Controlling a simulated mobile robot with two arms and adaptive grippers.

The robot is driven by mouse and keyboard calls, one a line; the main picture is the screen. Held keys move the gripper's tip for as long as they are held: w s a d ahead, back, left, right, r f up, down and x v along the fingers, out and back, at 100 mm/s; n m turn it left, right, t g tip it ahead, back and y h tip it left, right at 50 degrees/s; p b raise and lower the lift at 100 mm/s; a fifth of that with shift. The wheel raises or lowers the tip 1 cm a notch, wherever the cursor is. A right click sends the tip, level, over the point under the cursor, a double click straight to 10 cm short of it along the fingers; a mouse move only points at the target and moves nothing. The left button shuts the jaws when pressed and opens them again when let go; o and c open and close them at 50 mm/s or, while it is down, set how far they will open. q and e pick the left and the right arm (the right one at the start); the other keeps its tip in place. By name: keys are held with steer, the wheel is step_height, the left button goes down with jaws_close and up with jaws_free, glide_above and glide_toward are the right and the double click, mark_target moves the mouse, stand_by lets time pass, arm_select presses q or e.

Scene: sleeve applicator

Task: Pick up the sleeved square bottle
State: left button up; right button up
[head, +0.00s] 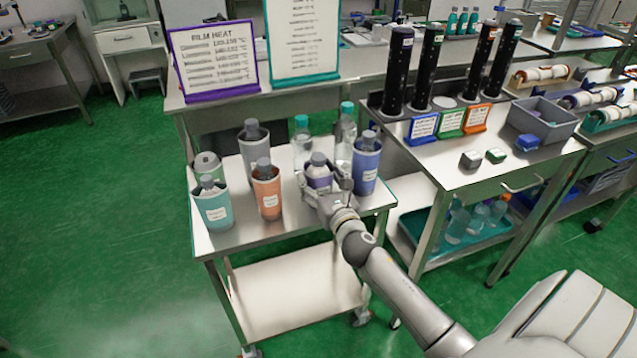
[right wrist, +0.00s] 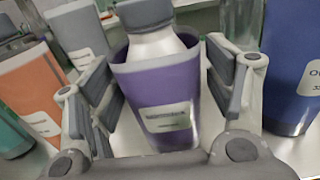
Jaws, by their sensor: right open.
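A bottle with a purple sleeve (head: 318,178), a pale shoulder and a grey cap stands upright on the small steel cart (head: 235,240). The same purple-sleeved bottle fills the middle of the right wrist view (right wrist: 155,95), with a pale label facing me. My right gripper (head: 326,187) is open around it, one finger on each side. In the right wrist view the open jaws (right wrist: 163,88) straddle the sleeve; a gap shows at the right, and contact at the left is unclear. Whether this bottle is square is hard to tell. My left gripper is not in view.
Teal (head: 214,210), orange (head: 268,192), grey (head: 254,152) and blue (head: 366,168) sleeved bottles stand around it, the blue one close on the right. Clear teal-capped bottles (head: 302,145) stand behind. The cart's front left top is bare. A steel workbench (head: 470,170) adjoins at right.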

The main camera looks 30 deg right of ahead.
steer(key=shift+x, duration=0.85)
steer(key=c, duration=1.2)
steer(key=shift+r, duration=0.1)
steer(key=shift+c, duration=0.8)
steer(key=shift+r, duration=0.1)
